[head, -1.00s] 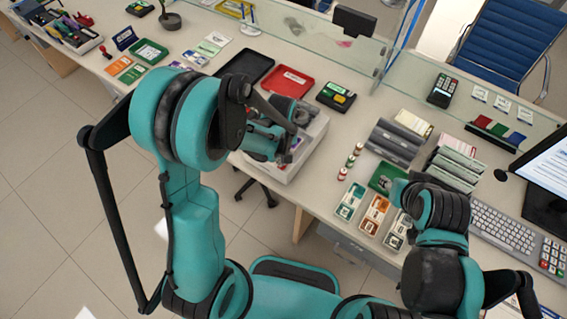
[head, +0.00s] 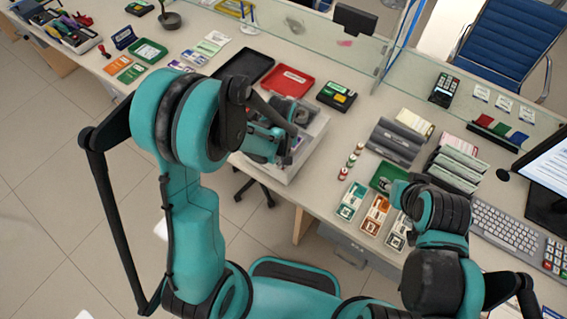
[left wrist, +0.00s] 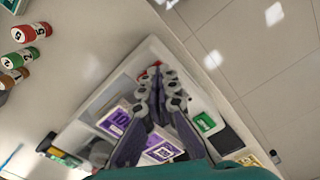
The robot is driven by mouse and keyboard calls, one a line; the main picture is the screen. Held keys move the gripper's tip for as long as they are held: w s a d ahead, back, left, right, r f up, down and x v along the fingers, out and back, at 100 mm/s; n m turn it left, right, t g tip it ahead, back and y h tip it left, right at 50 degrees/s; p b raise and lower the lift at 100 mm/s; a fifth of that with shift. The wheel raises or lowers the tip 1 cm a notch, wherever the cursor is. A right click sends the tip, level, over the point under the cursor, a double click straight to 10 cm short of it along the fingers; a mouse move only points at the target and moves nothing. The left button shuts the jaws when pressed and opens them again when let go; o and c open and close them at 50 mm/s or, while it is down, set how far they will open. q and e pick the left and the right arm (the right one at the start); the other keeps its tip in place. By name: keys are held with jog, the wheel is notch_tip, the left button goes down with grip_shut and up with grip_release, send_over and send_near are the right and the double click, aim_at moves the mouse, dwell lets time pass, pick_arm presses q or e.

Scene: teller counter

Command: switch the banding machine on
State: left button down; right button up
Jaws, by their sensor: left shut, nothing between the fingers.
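A white box-shaped unit (head: 313,143) stands at the counter's front edge, partly hidden by my left arm; I take it for the banding machine. In the left wrist view its pale body (left wrist: 107,83) holds purple-and-white packets marked 10 (left wrist: 118,121). A green label or part (left wrist: 205,122) and a black block (left wrist: 229,140) show at its right side. My left gripper (left wrist: 160,72) is shut and empty over the unit. A small red part (left wrist: 152,72) shows beside its fingertips; I cannot tell whether they touch. My right gripper's fingers do not show.
Red (head: 288,80) and black (head: 247,69) trays lie behind the unit. A glass screen (head: 300,35) runs along the back. My right arm hangs over the right side.

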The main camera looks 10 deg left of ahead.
pick_arm(q)
jog(key=shift+f, duration=0.25)
jog(key=shift+r, duration=0.1)
jog(key=shift+r+p, duration=2.25)
jog(key=shift+r, duration=1.2)
jog(key=s+a+r+m+t+b, duration=0.2)
jog(key=s+r+m+t+b, duration=0.1)
jog(key=s+m+b, duration=0.1)
jog(key=s+a+r+m+t+b, duration=0.2)
jog(key=s+r+m+t+b, duration=0.1)
jog(key=s+b, duration=0.3)
jog(key=shift+s+a+m+t+b, duration=0.15)
jog(key=shift+a+m+t+b, duration=0.2)
jog(key=shift+m+t, duration=0.2)
